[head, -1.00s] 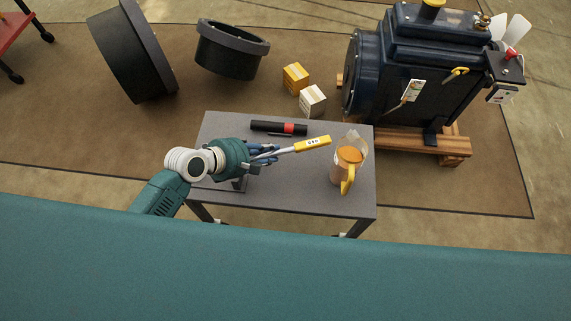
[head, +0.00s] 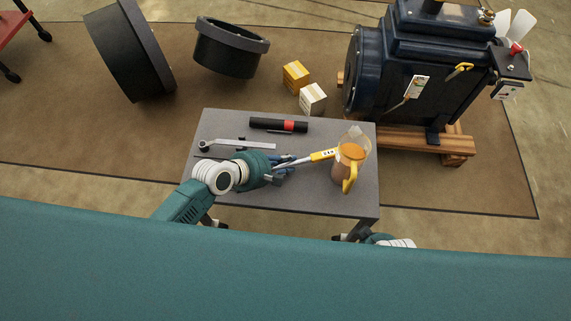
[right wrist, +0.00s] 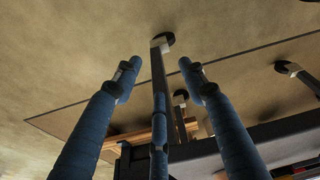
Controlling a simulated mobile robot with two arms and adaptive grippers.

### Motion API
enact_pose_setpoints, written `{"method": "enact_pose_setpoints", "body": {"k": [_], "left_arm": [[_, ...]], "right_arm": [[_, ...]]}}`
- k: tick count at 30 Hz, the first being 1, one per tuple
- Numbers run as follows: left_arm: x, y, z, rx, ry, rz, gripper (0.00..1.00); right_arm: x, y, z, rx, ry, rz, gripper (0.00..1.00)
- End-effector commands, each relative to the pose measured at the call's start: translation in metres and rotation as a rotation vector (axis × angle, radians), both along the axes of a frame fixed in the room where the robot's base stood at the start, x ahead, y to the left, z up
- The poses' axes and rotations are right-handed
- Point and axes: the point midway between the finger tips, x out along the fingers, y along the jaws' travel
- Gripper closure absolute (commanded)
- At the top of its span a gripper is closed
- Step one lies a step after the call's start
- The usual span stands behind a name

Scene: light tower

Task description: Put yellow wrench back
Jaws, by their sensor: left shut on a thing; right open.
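The yellow-handled wrench (head: 322,155) is in the head view, above the grey table. Its yellow end points right, close to the jug in the picture. Its grey shaft runs left to my left gripper (head: 283,172), which is shut on it. The gripper hides the wrench's other end. Part of my right arm shows below the table's front right corner in the head view.
Behind stand small boxes (head: 312,98), black rings (head: 231,48) and a dark blue machine (head: 420,70).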

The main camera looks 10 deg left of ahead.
Motion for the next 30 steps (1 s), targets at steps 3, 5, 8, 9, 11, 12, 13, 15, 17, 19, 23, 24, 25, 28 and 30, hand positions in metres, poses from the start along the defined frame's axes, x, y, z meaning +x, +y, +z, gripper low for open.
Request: {"method": "enact_pose_setpoints", "body": {"k": [3, 5, 8, 9, 11, 12, 13, 15, 17, 19, 23, 24, 25, 28, 30], "left_arm": [[0.001, 0.0, -0.001, -0.002, -0.005, 0.001, 1.0], [0.001, 0.0, -0.001, -0.002, -0.005, 0.001, 1.0], [0.001, 0.0, -0.001, -0.002, -0.005, 0.001, 1.0], [0.001, 0.0, -0.001, -0.002, -0.004, 0.0, 1.0], [0.001, 0.0, -0.002, -0.002, -0.003, 0.001, 1.0], [0.001, 0.0, -0.003, -0.002, -0.003, 0.001, 1.0], [0.0, 0.0, -0.004, 0.001, -0.001, -0.001, 0.74], [0.0, 0.0, -0.004, 0.001, -0.001, -0.001, 0.61], [0.0, 0.0, -0.004, 0.001, -0.001, -0.001, 0.61], [0.0, 0.0, -0.004, 0.001, -0.001, -0.001, 0.61], [0.0, 0.0, -0.004, 0.001, -0.001, -0.001, 0.61], [0.0, 0.0, -0.003, 0.001, -0.001, -0.001, 0.61], [0.0, 0.0, -0.002, 0.001, -0.001, -0.001, 0.61], [-0.004, 0.004, 0.002, 0.001, 0.0, 0.0, 0.61], [-0.008, 0.009, 0.008, 0.001, 0.0, 0.0, 0.61]], "right_arm": [[0.001, 0.0, 0.005, -0.001, -0.001, 0.0, 0.58], [0.001, 0.0, 0.005, -0.001, -0.001, 0.0, 0.58], [0.001, 0.0, 0.005, -0.001, -0.001, 0.0, 0.58], [0.001, 0.0, 0.005, -0.001, -0.001, 0.0, 0.58], [0.001, 0.0, 0.005, -0.001, -0.001, 0.0, 0.58], [0.001, 0.0, 0.005, -0.001, -0.001, -0.001, 0.58], [0.001, 0.0, 0.005, 0.0, -0.002, -0.001, 0.58], [0.001, 0.0, 0.005, -0.001, -0.002, 0.0, 0.58], [0.001, 0.0, 0.005, 0.0, -0.002, -0.001, 0.58], [0.001, 0.0, 0.005, -0.001, -0.002, 0.0, 0.58], [0.001, 0.0, 0.005, 0.0, -0.002, 0.0, 0.58], [0.001, 0.0, 0.006, 0.0, -0.002, 0.0, 0.58], [0.001, 0.0, 0.006, 0.0, -0.002, 0.0, 0.58], [0.001, 0.0, 0.002, 0.001, -0.004, 0.0, 0.58], [-0.005, -0.001, -0.012, -0.002, 0.011, 0.001, 0.58]]}}
